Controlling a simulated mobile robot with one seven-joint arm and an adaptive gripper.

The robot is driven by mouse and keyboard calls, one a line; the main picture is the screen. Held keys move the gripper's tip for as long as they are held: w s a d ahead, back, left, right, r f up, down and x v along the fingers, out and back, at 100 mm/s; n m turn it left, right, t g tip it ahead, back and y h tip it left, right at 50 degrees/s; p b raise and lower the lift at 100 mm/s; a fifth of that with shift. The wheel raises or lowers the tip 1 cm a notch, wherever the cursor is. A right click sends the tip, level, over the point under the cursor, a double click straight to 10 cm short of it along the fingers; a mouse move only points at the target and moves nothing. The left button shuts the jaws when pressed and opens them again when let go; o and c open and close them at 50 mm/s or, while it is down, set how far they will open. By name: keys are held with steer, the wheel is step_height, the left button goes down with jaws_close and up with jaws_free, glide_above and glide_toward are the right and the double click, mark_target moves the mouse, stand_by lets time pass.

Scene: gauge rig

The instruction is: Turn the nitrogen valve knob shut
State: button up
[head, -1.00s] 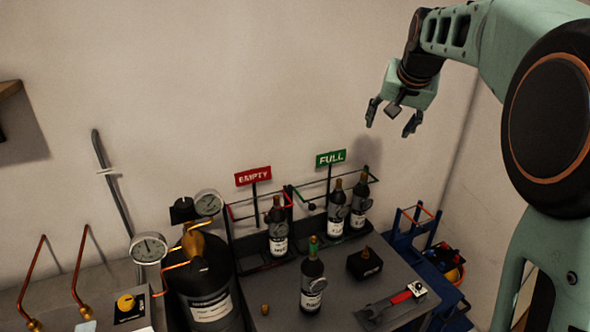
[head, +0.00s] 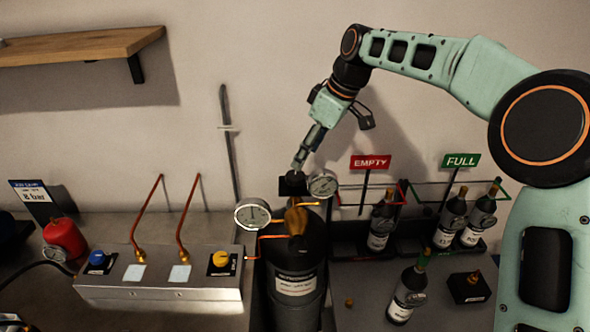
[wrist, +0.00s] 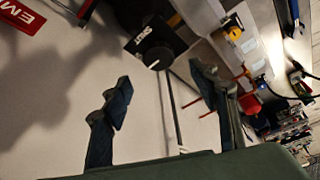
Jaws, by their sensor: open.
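A black valve knob (head: 293,184) sits at the top of the dark gas cylinder (head: 300,250), beside two round gauges. The wrist view shows the round black knob (wrist: 156,52) with a black plate lettered in white, seemingly "SHUT", next to it. My gripper (head: 333,147) is open and empty, above the knob, one finger appearing close to it in the head view. In the wrist view, the fingers of my gripper (wrist: 158,75) are spread, and the knob shows beyond their tips, roughly between them. I see no clear contact.
The gauges (head: 253,214) and (head: 323,184) flank the knob closely. A metal panel (head: 160,289) with blue (head: 97,258) and yellow (head: 221,259) knobs and copper pipes stands left. Bottles (head: 408,292) and the EMPTY sign (head: 371,162) are right. The wall is close behind.

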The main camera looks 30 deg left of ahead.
mark_target(295, 175)
steer(key=p+x, duration=0.1)
steer(key=x, duration=0.6)
steer(key=shift+a+f, duration=0.2)
steer(key=shift+f, duration=0.1)
steer(key=shift+c, duration=0.6)
steer(key=c, duration=1)
steer(key=shift+c, duration=0.2)
